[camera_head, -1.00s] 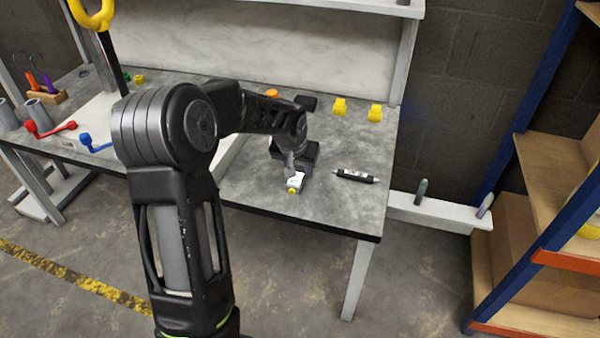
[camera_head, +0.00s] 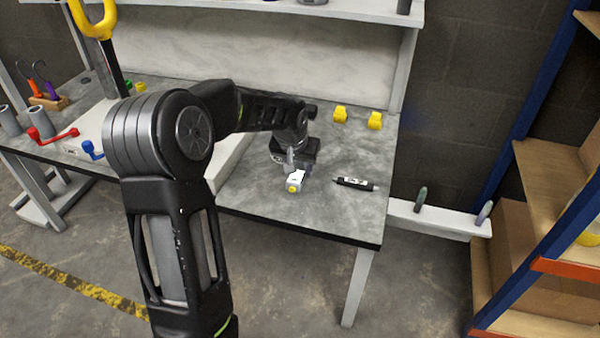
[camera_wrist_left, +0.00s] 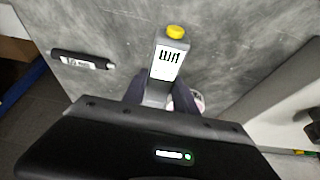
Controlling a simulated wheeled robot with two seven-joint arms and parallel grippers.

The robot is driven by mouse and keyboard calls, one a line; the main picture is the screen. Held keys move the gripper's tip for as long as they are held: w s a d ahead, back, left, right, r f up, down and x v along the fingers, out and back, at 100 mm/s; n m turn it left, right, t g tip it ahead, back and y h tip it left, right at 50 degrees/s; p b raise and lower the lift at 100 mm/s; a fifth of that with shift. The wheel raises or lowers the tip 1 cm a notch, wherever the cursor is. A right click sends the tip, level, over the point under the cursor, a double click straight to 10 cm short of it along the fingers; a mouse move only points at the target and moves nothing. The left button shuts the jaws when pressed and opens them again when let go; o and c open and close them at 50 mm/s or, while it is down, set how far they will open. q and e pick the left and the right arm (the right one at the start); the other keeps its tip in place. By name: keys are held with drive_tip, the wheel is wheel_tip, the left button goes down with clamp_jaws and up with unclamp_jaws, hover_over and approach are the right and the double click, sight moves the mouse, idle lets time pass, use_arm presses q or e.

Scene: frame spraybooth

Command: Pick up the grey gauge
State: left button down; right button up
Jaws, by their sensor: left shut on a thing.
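The grey gauge (camera_wrist_left: 167,62) has a white marked face and a yellow knob on its end. In the head view the gauge (camera_head: 296,180) is at the front part of the grey bench top. My left gripper (camera_head: 291,168) is shut on it from above. In the left wrist view the two dark fingers of my left gripper (camera_wrist_left: 157,92) flank the gauge body. I cannot tell whether the gauge touches the bench. My right gripper is not in view.
A black marker-like cylinder (camera_head: 354,184) lies right of the gauge; it also shows in the left wrist view (camera_wrist_left: 83,60). Two yellow pieces (camera_head: 374,121) stand at the back right. Red (camera_head: 52,137) and blue handled parts lie left.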

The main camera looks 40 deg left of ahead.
sight(300, 168)
use_arm(q)
wheel_tip(300, 168, up, 6)
drive_tip(key=shift+r+p, duration=0.25)
drive_tip(key=shift+p, duration=0.4)
drive_tip(key=d+r+m, duration=0.1)
drive_tip(key=d+m, duration=0.1)
drive_tip(key=d, duration=0.9)
drive_tip(key=d+r+m+h, duration=0.1)
drive_tip(key=d+r, duration=0.1)
drive_tip(key=d, duration=0.9)
drive_tip(key=shift+d+r+m, duration=0.25)
drive_tip(key=shift+d+m, duration=0.1)
drive_tip(key=shift+m, duration=0.05)
drive_tip(key=shift+s, duration=0.1)
